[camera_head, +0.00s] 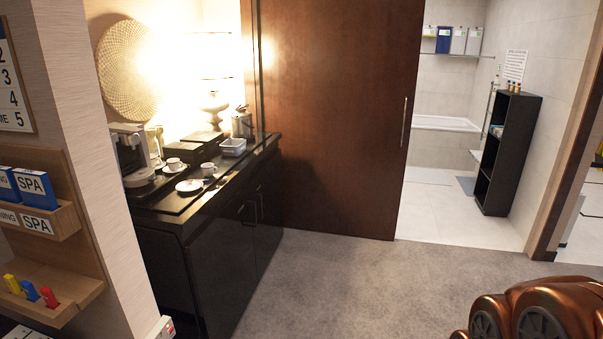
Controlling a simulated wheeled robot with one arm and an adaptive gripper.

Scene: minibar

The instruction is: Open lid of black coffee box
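A black box (196,147), which looks like the coffee box, sits on the dark minibar counter (232,178) against the back wall. Its dark top looks flat and closed, but it is small and partly in shade. White cups (174,163) and saucers stand in front of it. A coffee machine (130,150) is to its left. My gripper is not in view. Bronze parts at the lower right look like my own arm.
A lamp (214,103), a metal kettle (241,124) and a white dish (232,146) stand near the box. A wall corner (102,130) with a wooden rack (60,220) is close on the left. The carpet (340,285) before the cabinet is clear.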

